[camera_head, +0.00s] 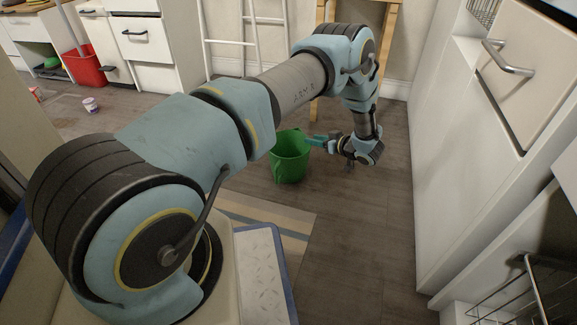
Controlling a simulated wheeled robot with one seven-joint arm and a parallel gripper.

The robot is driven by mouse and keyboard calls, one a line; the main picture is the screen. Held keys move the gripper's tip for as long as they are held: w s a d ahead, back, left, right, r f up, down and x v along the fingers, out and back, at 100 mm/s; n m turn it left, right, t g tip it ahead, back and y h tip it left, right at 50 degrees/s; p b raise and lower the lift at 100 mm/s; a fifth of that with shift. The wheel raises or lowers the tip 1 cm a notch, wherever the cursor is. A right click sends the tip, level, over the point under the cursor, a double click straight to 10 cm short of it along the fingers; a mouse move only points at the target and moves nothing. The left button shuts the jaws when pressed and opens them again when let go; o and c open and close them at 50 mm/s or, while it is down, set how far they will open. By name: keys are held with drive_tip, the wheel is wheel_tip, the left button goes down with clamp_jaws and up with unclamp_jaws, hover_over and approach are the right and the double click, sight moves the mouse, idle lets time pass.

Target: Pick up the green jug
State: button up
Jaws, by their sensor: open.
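A green jug (289,160) stands upright on the dark wood floor, just beyond the corner of a striped rug. Part of its upper left side is hidden behind my arm. My gripper (314,142) is at the jug's upper right, with its teal fingers pointing left at the rim. The fingers are open. I cannot tell whether they touch the jug or reach around its wall.
White cabinets with handles (507,60) line the right side. A wire rack (520,295) is at the lower right. A white ladder (246,40) and a wooden stool (388,40) stand behind. A red bucket (84,66) and small cup (91,104) are at the far left.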

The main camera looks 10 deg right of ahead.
sight(305, 136)
drive_tip(key=b+x, duration=0.3)
drive_tip(key=x, duration=0.3)
drive_tip(key=shift+w+d, duration=0.1)
drive_tip(key=shift+r, duration=0.1)
clamp_jaws()
idle(1.2)
